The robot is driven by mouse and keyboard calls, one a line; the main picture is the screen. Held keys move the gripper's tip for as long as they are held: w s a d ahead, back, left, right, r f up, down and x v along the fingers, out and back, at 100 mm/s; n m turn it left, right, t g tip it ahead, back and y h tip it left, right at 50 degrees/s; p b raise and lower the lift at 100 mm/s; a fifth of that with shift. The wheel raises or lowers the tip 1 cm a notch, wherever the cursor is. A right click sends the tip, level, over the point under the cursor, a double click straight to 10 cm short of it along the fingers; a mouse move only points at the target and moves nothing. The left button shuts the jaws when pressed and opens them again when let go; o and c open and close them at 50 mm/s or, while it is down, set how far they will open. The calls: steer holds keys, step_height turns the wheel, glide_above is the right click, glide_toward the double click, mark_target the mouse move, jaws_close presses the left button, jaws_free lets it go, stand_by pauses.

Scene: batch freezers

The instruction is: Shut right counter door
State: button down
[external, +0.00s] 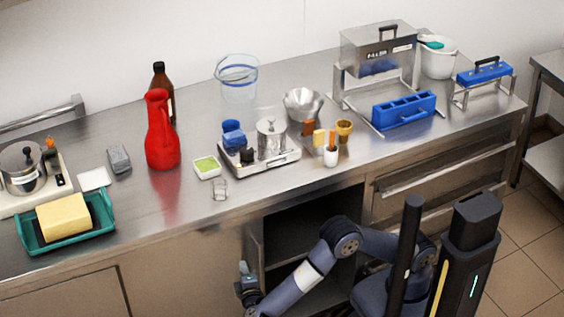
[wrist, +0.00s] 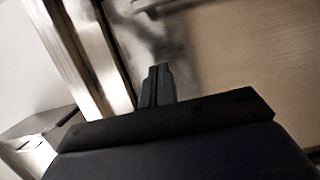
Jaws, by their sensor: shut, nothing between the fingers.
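The counter has an open dark compartment (external: 310,228) below its top, right of the middle, with a shelf inside. A plain tan panel (external: 185,268) lies left of this opening; I cannot tell whether it is the swung-out right door or fixed front. My gripper (external: 244,272) is low at the left edge of the opening, close to this panel. In the wrist view my gripper (wrist: 158,82) is shut and empty, its narrow fingers pointing at a tan panel (wrist: 235,55). A bright metal upright (wrist: 85,50) stands to their left. Contact with the panel cannot be told.
Drawers (external: 440,180) sit right of the opening. The countertop (external: 130,215) above carries a red jug (external: 161,135), a scale (external: 262,160), a teal tray (external: 65,235) and a blue holder (external: 403,110). Tiled floor (external: 515,245) is free at the right.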

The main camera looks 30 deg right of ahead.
steer(key=b, duration=0.1)
glide_toward(248, 236)
steer(key=w+a, duration=0.1)
steer(key=w, duration=0.1)
steer(key=w+a, duration=0.2)
steer(key=shift+w+f, duration=0.1)
steer(key=shift+w+d+b, duration=0.1)
steer(key=shift+d+b, duration=0.3)
steer(key=shift+d, duration=1.55)
steer(key=shift+d, duration=0.1)
steer(key=d+b, duration=0.5)
steer(key=d, duration=3.1)
steer(key=shift+b, duration=0.4)
steer(key=shift+d, duration=0.1)
